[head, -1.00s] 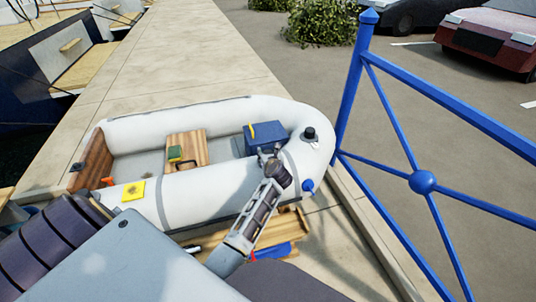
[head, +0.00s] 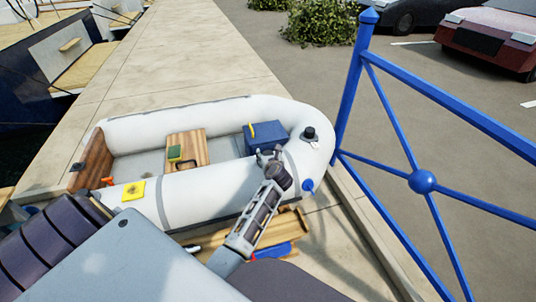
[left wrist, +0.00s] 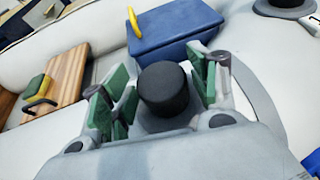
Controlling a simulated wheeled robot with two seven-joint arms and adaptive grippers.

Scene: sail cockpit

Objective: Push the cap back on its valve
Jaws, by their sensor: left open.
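A black round cap-like piece (left wrist: 163,88) stands on a grey base on the white tube of the dinghy (head: 200,195). In the left wrist view it is between the green-padded fingers of my left gripper (left wrist: 160,85), which is open around it. I cannot tell whether the pads touch it, or how fully it sits on the base. In the head view the left gripper (head: 268,157) is over the near tube, and its wrist hides the piece. Another black round fitting (head: 309,134) stands on the bow; it also shows in the left wrist view (left wrist: 283,6). My right gripper is not seen.
Inside the dinghy are a blue box (head: 263,139) with a yellow handle and a wooden seat (head: 187,149) with a green-yellow block. A blue round fitting (head: 307,185) is on the bow side. A blue railing (head: 350,90) stands close on the right.

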